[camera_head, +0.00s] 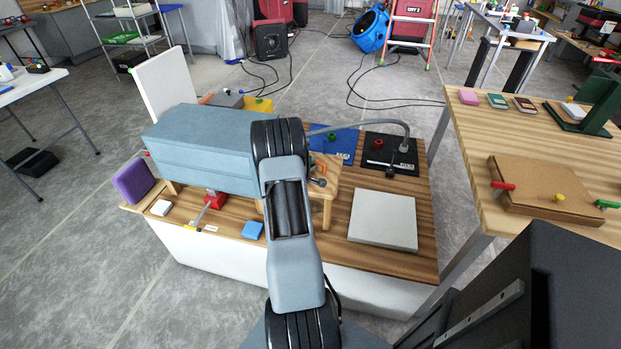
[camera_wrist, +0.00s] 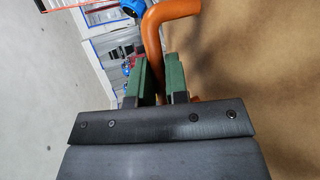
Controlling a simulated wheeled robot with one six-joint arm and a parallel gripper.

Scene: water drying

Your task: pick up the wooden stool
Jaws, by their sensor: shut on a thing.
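The light wooden stool (camera_head: 328,205) stands on the wood-topped bench, partly hidden behind my arm in the head view. Small tools lie on or beside its top. My gripper (camera_wrist: 160,60) shows in the wrist view with two green fingers. They are close together on either side of an orange curved bar (camera_wrist: 152,35), shut on it. A broad brown surface (camera_wrist: 255,60) fills the right of that view. I cannot tell whether the bar or this surface belongs to the stool. My arm hides the gripper in the head view.
A large blue-grey box (camera_head: 195,140) stands left of my arm on the bench (camera_head: 275,250). A pale square slab (camera_head: 383,220) and a black mat (camera_head: 378,145) lie to the right. A wooden table (camera_head: 470,165) stands further right. Grey floor is open at left.

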